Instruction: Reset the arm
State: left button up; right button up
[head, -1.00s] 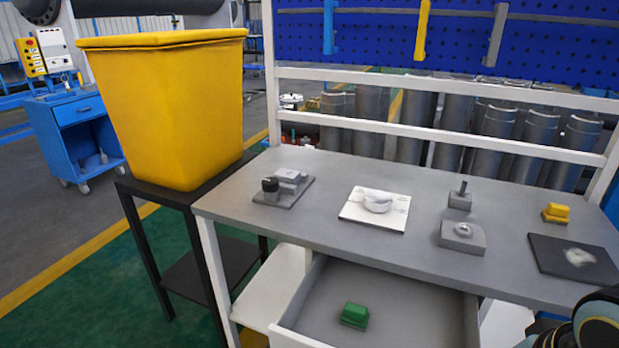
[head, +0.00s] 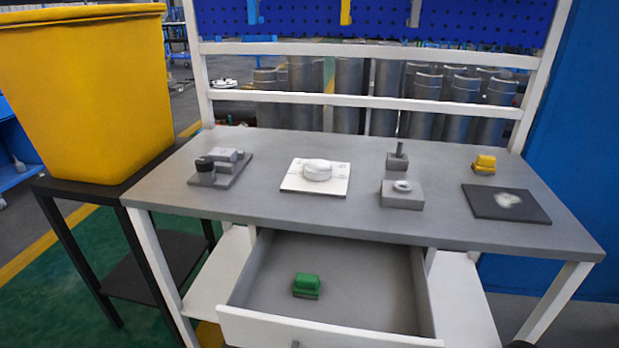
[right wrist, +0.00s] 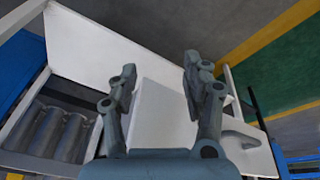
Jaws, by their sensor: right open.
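My right gripper (right wrist: 160,75) shows in the right wrist view with its two fingers spread apart and nothing between them. White panels lie beyond its fingers. In the head view neither gripper shows; only a small dark bit sits at the bottom edge on the right. A white round flanged part (head: 317,170) rests on a white plate (head: 290,184) on the grey table (head: 300,215).
A grey fixture with a black knob (head: 206,172), grey blocks (head: 402,195), a yellow block (head: 484,163) and a dark pad (head: 480,204) stand on the table. The drawer (head: 380,290) below is open, holding a green block (head: 307,285). A yellow bin (head: 90,100) stands left.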

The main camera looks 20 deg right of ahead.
jog(key=s+d+f+b, duration=0.1)
jog(key=s+f+b, duration=0.3)
jog(key=f, duration=1.1)
jog(key=s+f+g+b, duration=0.1)
jog(key=s+f+b, duration=0.2)
jog(key=s+f, duration=1.3)
jog(key=shift+s+d+f+g, duration=0.2)
jog(key=shift+s+d+g, duration=0.2)
jog(key=shift+s, duration=0.25)
